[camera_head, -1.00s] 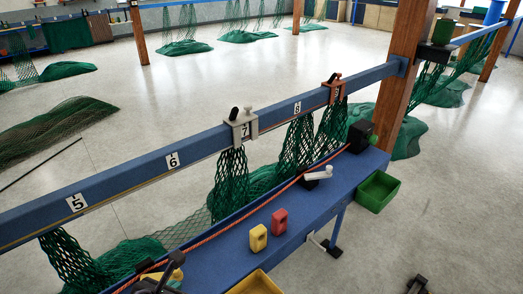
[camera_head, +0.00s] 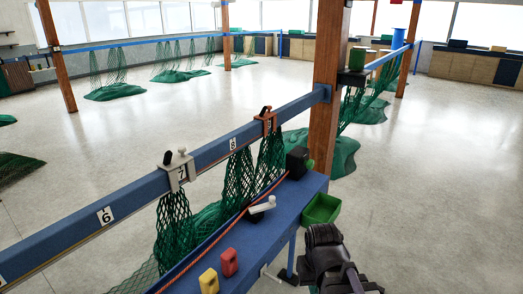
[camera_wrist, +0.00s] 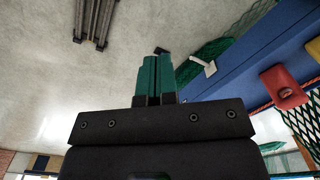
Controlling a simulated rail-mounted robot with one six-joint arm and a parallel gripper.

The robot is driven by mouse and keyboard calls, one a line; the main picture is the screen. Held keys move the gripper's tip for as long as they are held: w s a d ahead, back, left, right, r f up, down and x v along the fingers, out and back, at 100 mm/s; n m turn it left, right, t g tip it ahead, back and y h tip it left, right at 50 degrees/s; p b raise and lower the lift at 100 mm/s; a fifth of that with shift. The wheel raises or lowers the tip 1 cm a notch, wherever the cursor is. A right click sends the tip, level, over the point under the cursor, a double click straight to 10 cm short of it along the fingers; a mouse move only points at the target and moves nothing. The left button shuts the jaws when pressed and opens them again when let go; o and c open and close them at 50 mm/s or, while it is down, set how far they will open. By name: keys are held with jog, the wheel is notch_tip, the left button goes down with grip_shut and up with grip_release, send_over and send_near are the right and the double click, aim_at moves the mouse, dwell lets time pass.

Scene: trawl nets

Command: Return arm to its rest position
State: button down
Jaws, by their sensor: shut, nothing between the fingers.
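My gripper (camera_wrist: 157,60) shows in the wrist view with its two teal fingers side by side and shut, nothing held between them. It is over bare floor, with the blue bench to the right in that picture. In the head view a dark part of my arm (camera_head: 330,255) stands at the lower right, just in front of the bench's right end; the fingertips cannot be made out there.
The blue bench (camera_head: 258,243) carries a yellow block (camera_head: 209,281), a red block (camera_head: 229,262) and a white-handled clamp (camera_head: 262,208). A green bin (camera_head: 322,209) hangs at its right end. A numbered blue rail (camera_head: 140,205) holds green nets (camera_head: 238,185). Floor at right is clear.

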jog(key=d+m, duration=0.1)
jog(key=d, duration=0.2)
jog(key=shift+w+d, duration=0.1)
jog(key=shift+d, duration=0.15)
jog(key=shift+a, duration=0.1)
dwell(1.4)
